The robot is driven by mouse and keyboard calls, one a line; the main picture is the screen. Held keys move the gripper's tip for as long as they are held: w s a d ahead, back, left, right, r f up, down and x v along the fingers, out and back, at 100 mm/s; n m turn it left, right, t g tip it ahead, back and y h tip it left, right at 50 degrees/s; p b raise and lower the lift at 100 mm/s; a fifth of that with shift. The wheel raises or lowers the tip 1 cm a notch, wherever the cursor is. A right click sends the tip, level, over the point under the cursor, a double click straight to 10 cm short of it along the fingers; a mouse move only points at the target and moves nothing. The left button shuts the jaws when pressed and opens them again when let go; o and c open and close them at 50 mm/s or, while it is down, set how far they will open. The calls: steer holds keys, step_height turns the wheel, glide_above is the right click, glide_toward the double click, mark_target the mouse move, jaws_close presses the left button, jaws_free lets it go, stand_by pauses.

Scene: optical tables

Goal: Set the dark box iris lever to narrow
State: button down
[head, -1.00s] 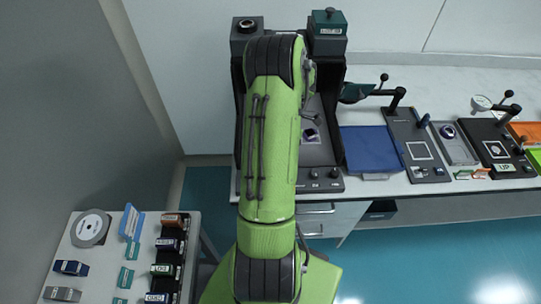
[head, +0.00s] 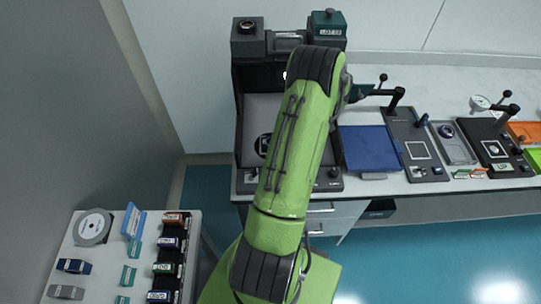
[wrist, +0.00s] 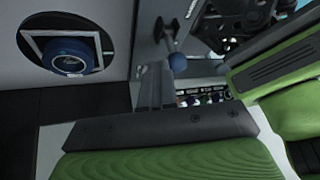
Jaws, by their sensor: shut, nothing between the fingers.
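The dark box (head: 240,85) stands open-fronted on the bench in the head view, partly covered by my arm. Inside it, a dark ring (head: 263,145) lies on its pale floor; it also shows as a blue ring in a white square in the wrist view (wrist: 68,62). The head view hides the gripper behind my arm.
A blue mat (head: 370,148) lies right of the box, then black stations with lever arms (head: 415,150). A green-topped block (head: 328,25) sits on the box's top right. A side table (head: 95,265) with small labelled blocks stands at front left.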

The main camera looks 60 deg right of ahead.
steer(key=shift+s+d+f+t+y+p, duration=0.15)
steer(key=shift+s+d+t+y+p, duration=0.1)
steer(key=shift+s+t+y+p, duration=0.25)
steer(key=shift+s+d+f+t+y+p, duration=0.1)
steer(key=shift+s+d+t+y+p, duration=0.1)
steer(key=shift+s+t, duration=0.35)
stand_by(0.8)
steer(key=shift+s+d+f, duration=0.1)
stand_by(0.5)
steer(key=shift+r+p, duration=0.5)
steer(key=shift+r, duration=0.35)
